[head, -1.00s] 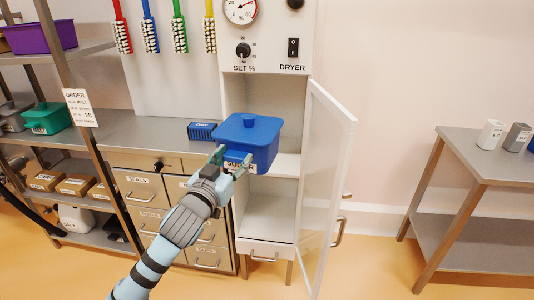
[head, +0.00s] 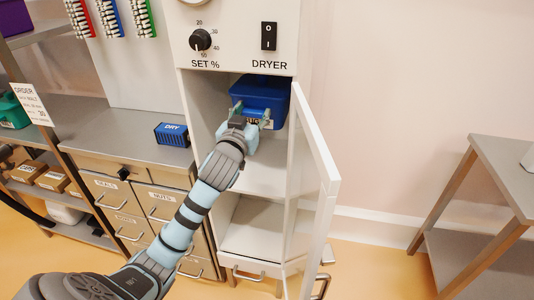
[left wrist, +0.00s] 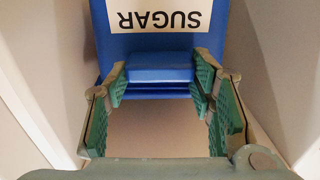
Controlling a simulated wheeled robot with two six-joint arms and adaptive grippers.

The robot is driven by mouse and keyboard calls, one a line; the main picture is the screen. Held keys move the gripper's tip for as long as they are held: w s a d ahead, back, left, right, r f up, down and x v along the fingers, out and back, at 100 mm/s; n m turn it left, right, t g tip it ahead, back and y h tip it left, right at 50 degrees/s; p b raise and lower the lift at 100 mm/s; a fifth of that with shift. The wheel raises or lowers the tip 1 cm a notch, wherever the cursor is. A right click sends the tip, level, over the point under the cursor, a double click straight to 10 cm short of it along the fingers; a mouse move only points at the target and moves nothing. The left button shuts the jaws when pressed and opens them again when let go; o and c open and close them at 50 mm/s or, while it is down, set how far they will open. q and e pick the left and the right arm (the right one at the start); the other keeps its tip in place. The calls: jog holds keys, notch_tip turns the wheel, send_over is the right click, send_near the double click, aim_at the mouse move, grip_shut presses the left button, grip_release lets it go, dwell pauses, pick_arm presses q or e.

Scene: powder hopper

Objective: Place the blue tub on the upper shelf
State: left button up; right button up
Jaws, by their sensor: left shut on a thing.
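The blue tub (head: 262,90) is inside the upper compartment of the open dryer cabinet (head: 190,100), high under the compartment's top. My left gripper (head: 250,115) is shut on the tub's front handle. In the left wrist view the green finger pads of the gripper (left wrist: 163,82) flank the blue handle (left wrist: 160,66), and the tub (left wrist: 120,45) carries a SUGAR label, upside down there. The upper shelf (head: 258,180) is bare where it shows, with the tub above it. Its back part is partly hidden by my arm and the door. My right gripper is not in view.
A small blue DRY box (head: 172,134) sits on the grey counter (head: 120,135) to the left. The lower shelf (head: 255,230) is empty where visible. A grey table (head: 500,165) stands at right.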

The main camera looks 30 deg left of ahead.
pick_arm(q)
jog(key=shift+w+f+b, duration=0.3)
jog(key=shift+f+b, duration=0.05)
jog(key=shift+f, duration=0.5)
jog(key=f+b, duration=0.2)
jog(key=f, duration=0.4)
jog(key=f+b, duration=0.2)
jog(key=f, duration=0.4)
jog(key=s+f+b, duration=0.1)
jog(key=f+b, duration=0.1)
jog(key=f, duration=0.3)
jog(key=shift+s+a+f+b, duration=0.1)
jog(key=shift+f+b, duration=0.25)
jog(key=shift+f, duration=0.05)
jog(key=shift+r, duration=0.15)
jog(key=o, duration=1.4)
jog(key=shift+c, duration=0.2)
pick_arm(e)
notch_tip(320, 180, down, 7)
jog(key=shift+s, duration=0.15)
